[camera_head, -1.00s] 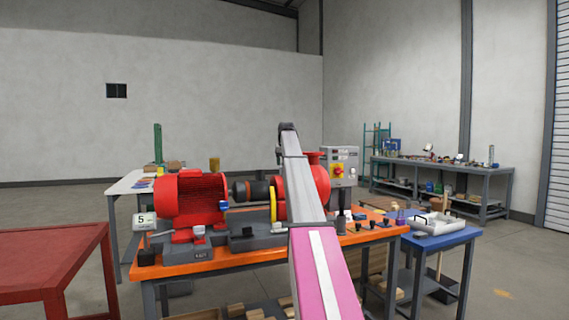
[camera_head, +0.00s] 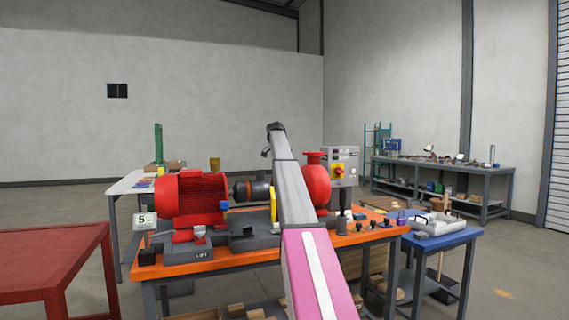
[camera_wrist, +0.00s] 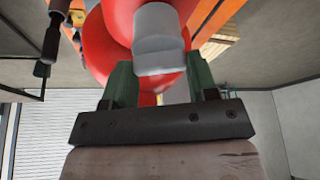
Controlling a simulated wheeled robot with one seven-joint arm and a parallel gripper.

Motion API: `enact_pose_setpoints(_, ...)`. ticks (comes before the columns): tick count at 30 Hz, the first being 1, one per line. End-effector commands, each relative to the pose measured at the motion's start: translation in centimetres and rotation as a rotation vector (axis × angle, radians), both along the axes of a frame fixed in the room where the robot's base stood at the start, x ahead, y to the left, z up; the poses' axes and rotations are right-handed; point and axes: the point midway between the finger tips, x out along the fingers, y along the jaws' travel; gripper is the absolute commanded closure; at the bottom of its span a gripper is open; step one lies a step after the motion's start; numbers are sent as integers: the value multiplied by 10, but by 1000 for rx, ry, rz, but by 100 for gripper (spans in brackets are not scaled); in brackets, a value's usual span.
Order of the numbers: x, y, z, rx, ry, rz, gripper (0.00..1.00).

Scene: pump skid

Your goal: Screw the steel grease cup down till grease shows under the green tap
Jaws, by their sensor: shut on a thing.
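In the wrist view the steel grease cup (camera_wrist: 158,30) is a grey, rounded cylinder in front of a red pump body. My gripper (camera_wrist: 160,72) has its green fingers on either side of the cup's lower end, shut on it. In the head view my arm crosses in front of the red pump (camera_head: 316,186) and hides the cup and my fingers. I cannot make out the green tap or any grease in either view.
The pump skid stands on an orange-topped bench (camera_head: 200,268) with a red motor (camera_head: 190,198) at its left. A grey control box (camera_head: 341,166) is behind. A blue table (camera_head: 440,239) is on the right and a red table (camera_head: 45,262) on the left.

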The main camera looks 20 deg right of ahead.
Motion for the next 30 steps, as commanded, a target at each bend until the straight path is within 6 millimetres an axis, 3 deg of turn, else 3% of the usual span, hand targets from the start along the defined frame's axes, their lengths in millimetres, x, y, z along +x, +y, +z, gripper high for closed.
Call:
enact_pose_setpoints(12,2,0,0,0,-1,-211,71)
enact_pose_setpoints(30,1,0,0,1,0,-247,71)
